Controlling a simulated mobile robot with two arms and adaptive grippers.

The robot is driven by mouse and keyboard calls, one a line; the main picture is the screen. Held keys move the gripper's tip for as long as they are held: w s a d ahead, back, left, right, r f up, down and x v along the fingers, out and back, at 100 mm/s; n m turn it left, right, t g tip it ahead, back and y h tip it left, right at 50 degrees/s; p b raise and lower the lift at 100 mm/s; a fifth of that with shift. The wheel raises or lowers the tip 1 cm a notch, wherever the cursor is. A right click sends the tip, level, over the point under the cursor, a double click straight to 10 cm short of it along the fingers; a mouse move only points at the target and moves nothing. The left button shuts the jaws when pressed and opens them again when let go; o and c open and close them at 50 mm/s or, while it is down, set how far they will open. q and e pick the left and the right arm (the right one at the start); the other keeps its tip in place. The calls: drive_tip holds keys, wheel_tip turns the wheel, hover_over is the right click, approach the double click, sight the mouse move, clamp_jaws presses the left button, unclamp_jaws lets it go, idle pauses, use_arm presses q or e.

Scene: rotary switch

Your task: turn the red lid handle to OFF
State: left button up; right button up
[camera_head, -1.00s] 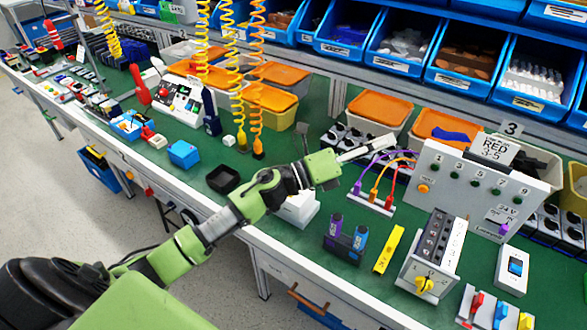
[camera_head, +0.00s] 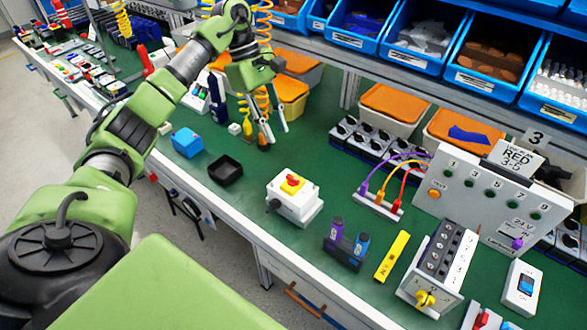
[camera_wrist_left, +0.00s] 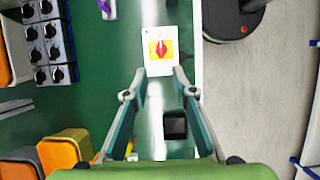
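The white switch box (camera_head: 297,205) stands on the green bench top near its front edge. On its top is a yellow plate with the red lid handle (camera_head: 292,180). The wrist view shows the red handle (camera_wrist_left: 161,49) lengthwise up and down the picture on the yellow plate, just beyond my fingertips. I cannot read an OFF mark. My left gripper (camera_head: 277,138) is open and empty, above the bench and behind the switch box, apart from it. Its two fingers show spread in the left wrist view (camera_wrist_left: 159,71). My right gripper is not in view.
A black open tray (camera_head: 225,170) and a blue box (camera_head: 187,142) lie left of the switch box. A holder with purple and blue items (camera_head: 346,243) stands to its right. Orange spring cables hang close to my left gripper.

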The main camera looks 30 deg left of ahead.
sight(292, 177)
use_arm(q)
drive_tip(key=p+x, duration=0.3)
drive_tip(key=x, duration=0.9)
drive_tip(key=shift+s+f+p, duration=0.1)
drive_tip(key=shift+p, duration=0.3)
drive_tip(key=shift+x, duration=0.75)
clamp_jaws()
